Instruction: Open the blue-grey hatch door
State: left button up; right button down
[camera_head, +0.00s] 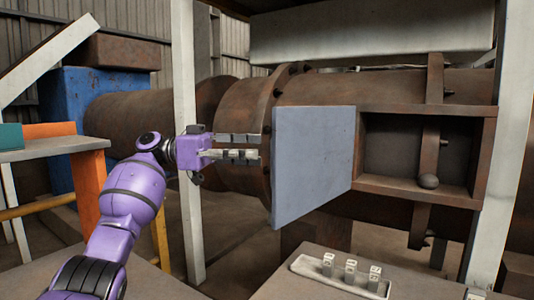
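The blue-grey hatch door (312,163) is a flat panel beside a rusty square frame (425,110) on a large pipe. The door stands swung out to the left, meeting the frame along its right edge, and the opening is exposed. My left gripper (258,147) is just left of the door's free edge, fingers pointing right. A gap shows between its two fingers and nothing is seen in it. The fingertips look close to the door edge but apart from it; the depth between them is hard to tell. My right gripper is out of view.
A rusty vertical bar with a round knob (428,181) crosses the opening. A pale tray (318,275) with several small metal blocks sits on the table in front. Pale posts (186,120) stand left and right. An orange-and-grey bench (45,150) is at the left.

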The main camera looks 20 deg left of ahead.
pick_arm(q)
jog(key=v, duration=0.6)
dwell(0.4)
